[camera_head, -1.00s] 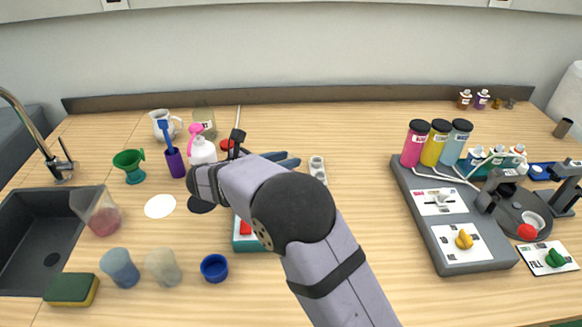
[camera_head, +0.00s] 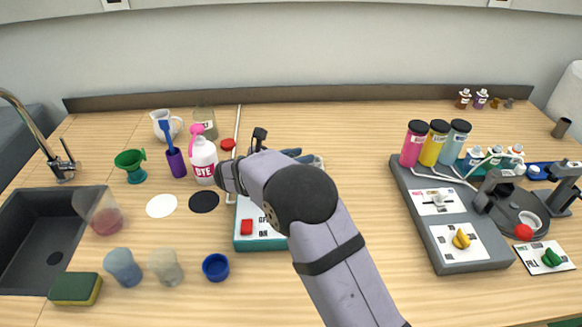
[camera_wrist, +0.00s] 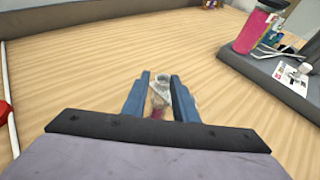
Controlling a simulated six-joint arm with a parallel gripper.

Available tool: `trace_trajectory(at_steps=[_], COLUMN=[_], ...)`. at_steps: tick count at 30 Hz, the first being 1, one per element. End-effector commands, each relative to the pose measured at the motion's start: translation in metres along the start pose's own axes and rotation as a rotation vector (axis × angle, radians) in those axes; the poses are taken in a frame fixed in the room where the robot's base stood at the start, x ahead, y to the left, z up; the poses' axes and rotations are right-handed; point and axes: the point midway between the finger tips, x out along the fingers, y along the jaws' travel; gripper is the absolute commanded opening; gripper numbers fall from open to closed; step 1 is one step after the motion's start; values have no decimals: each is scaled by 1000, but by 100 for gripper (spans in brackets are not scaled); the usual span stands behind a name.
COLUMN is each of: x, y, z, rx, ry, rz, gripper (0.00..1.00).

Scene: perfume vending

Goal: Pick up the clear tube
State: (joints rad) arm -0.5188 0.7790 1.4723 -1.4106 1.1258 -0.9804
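A small clear, greyish object, which looks like the clear tube (camera_wrist: 161,84), shows between my fingertips in the wrist view. A pinkish patch shows lower between the fingers; I cannot tell if it belongs to the tube. My gripper (camera_wrist: 160,77) has its two blue fingers apart, one on each side of the clear object. I cannot tell whether either finger touches it. In the head view my gripper (camera_head: 300,157) is low over the table's middle, and its wrist and fingers hide most of the tube.
A teal-and-white scale-like device (camera_head: 247,243) stands in front of my wrist, partly hidden. A white dye bottle (camera_head: 203,165) stands to the left. The grey dispenser station (camera_head: 470,266) with pink, yellow and blue bottles is at right. Table between gripper and station is clear.

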Motion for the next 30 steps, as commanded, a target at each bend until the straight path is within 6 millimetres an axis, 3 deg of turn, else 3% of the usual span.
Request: trace_trajectory(at_steps=[3, 6, 7, 20, 30], x=[0, 0, 0, -3, -23], y=[0, 0, 0, 0, 0], z=[0, 0, 0, 7, 54], rx=[0, 1, 1, 4, 6], ry=[0, 0, 0, -1, -2], rz=[0, 0, 0, 0, 1], gripper=[26, 2, 0, 0, 0])
